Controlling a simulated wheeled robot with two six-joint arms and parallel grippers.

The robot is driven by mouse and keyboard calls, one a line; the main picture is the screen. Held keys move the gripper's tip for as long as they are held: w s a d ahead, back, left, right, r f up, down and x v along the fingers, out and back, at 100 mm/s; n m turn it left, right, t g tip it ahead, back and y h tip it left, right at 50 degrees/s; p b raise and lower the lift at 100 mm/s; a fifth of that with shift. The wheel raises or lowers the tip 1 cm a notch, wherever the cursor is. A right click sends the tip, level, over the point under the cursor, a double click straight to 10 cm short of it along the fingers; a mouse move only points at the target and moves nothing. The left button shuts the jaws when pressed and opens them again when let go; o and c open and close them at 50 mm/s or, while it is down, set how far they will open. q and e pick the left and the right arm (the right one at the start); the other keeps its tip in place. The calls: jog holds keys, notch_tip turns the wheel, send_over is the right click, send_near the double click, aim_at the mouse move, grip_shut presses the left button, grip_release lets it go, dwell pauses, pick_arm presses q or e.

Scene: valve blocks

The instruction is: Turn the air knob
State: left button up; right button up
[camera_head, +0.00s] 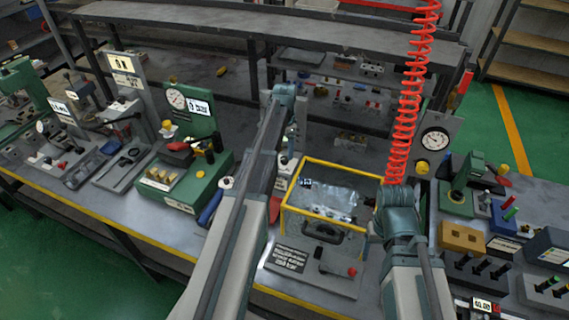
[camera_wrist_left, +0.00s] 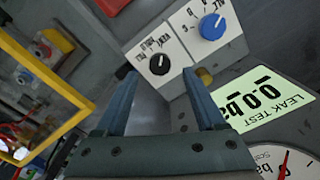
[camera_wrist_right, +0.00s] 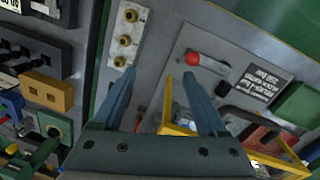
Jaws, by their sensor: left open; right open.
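A blue knob (camera_wrist_left: 212,27) and a black knob (camera_wrist_left: 159,64) sit on white label plates on a grey panel in the left wrist view. My left gripper (camera_wrist_left: 160,75) is open and empty, fingers pointing toward the panel, with the black knob showing between the fingertips. It seems apart from both knobs. My right gripper (camera_wrist_right: 160,74) is open and empty above the bench. In the head view the arms hide much of the knob panel.
A leak test display (camera_wrist_left: 265,98) and a gauge (camera_wrist_left: 290,165) are beside the knobs. A yellow-framed clear box (camera_head: 287,196) stands between my arms. A red coiled hose (camera_head: 404,115) hangs by my right arm. A green fixture (camera_head: 190,185) stands left.

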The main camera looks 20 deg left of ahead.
aim_at(284, 158)
pick_arm(q)
jog(key=shift+f+b, duration=1.4)
jog(key=shift+f, duration=0.55)
grip_shut()
